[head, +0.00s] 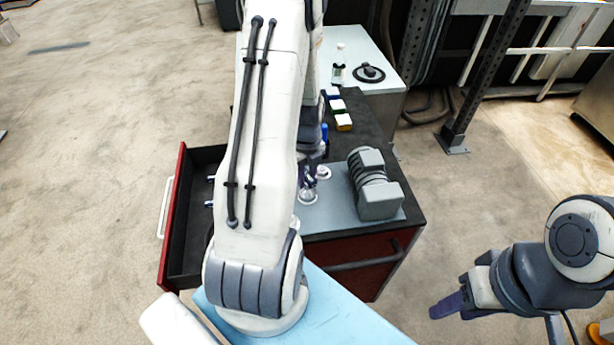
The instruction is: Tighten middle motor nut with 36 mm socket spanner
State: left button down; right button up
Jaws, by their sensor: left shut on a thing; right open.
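My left arm reaches down the middle of the head view to the red tool cabinet. My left gripper (309,178) is mostly hidden behind the arm, low over the grey mat. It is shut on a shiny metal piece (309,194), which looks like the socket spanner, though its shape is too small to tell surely. A grey ribbed motor-like unit (372,184) lies on the mat to the right of this gripper. A small pale round part (323,172) is beside the gripper. I cannot make out the middle nut. My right gripper (446,308) is open and empty, over the floor at lower right.
The cabinet's drawer (187,165) stands open at left with small shiny pieces in it. Small coloured boxes (343,122) and a blue item stand at the back of the top. A pale table (375,45) is behind. A dark post (470,100) stands at right.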

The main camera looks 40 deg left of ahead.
pick_arm(q)
jog(key=shift+r, duration=0.1)
jog(key=shift+r+p, duration=1.2)
jog(key=shift+r, duration=0.15)
notch_tip(320, 180, up, 5)
jog(key=p, duration=0.4)
jog(key=shift+f, duration=0.1)
